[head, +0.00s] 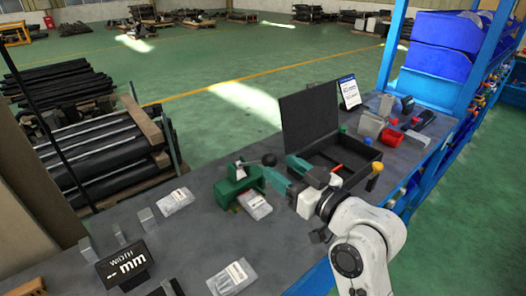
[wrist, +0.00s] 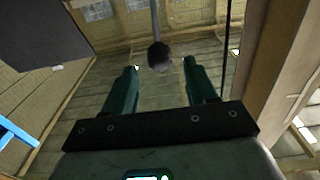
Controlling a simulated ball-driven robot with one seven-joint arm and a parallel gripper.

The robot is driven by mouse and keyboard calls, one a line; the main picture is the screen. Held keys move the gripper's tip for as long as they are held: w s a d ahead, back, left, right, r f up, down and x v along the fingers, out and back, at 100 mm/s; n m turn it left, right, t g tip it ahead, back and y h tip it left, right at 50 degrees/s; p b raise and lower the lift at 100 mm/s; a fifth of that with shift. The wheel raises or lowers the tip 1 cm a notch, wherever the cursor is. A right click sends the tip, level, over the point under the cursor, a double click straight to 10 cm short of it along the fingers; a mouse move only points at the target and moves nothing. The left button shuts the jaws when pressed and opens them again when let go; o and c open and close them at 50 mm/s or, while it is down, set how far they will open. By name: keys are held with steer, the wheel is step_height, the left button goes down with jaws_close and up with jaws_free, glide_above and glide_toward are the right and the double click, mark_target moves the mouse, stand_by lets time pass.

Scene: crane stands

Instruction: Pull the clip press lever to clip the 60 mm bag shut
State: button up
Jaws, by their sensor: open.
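The green clip press (head: 238,186) stands on the grey bench. Its lever ends in a dark ball knob (head: 268,160), which also shows in the wrist view (wrist: 159,57) at the end of a thin rod. A clear bag with a white label (head: 256,205) lies at the press's front; I cannot read its size. My gripper (head: 278,169) is open with green fingers, to the right of the press. In the wrist view the knob appears between and slightly beyond the fingertips (wrist: 160,67), with gaps on both sides. I cannot tell whether it is within their reach.
Other labelled bags lie on the bench, one behind left (head: 176,201) and one in front (head: 232,277). A black "WIDTH mm" sign (head: 124,264) and small grey blocks (head: 146,217) stand at left. An open black case (head: 330,155) with a raised lid stands behind my gripper.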

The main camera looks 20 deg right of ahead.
mark_target(265, 156)
steer(key=p+x, duration=0.1)
steer(key=x, duration=0.5)
steer(key=shift+w+a, duration=0.1)
steer(key=shift+w, duration=0.25)
steer(key=shift+c, duration=0.3)
jaws_close()
